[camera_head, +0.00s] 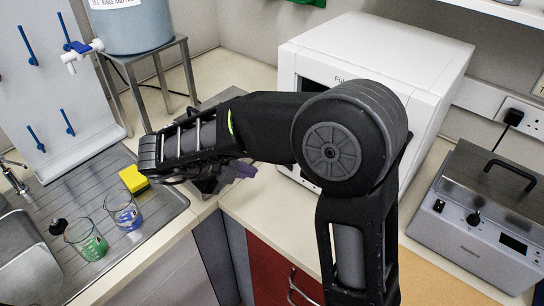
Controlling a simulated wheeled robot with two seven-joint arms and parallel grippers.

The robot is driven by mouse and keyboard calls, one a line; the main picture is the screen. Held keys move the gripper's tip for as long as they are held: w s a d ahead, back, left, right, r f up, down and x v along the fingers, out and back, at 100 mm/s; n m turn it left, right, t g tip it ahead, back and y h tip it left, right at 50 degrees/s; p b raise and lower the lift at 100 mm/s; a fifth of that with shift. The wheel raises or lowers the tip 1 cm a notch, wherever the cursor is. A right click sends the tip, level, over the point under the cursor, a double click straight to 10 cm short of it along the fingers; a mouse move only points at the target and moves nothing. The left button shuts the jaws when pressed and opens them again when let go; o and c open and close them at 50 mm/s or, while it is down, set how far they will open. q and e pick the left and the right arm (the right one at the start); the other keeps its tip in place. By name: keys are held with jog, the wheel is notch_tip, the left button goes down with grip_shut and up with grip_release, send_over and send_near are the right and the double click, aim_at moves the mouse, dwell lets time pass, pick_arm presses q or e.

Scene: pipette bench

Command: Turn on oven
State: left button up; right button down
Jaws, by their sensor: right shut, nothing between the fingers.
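The white box-shaped oven (390,55) stands on the bench at the back, right of centre. My right arm's large round joint and forearm cover most of its front, so its controls are hidden; only part of a dark front panel and some lettering show. My right gripper (236,171) is partly hidden under my forearm, to the left of the oven and apart from it, above the bench near the sink's right edge. It is shut and holds nothing. My left gripper is not in view.
A steel bath (480,215) with a knob stands at the right, near a wall socket (518,118). At the left are a sink (28,262), a yellow sponge (133,180), two beakers with green (88,242) and blue (126,215) contents, and a water container (130,28) on a stand.

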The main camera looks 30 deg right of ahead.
jog(key=b, duration=0.5)
send_near(289, 169)
notch_tip(289, 169, down, 2)
jog(key=a, duration=0.2)
jog(key=d, duration=0.1)
jog(key=d+f+p, duration=0.1)
jog(key=d, duration=0.3)
jog(key=shift+w+d+f+p, duration=0.15)
jog(key=shift+f+p, duration=0.2)
jog(key=shift+p, duration=0.05)
jog(key=shift+w+d+f, duration=0.1)
jog(key=shift+d, duration=0.35)
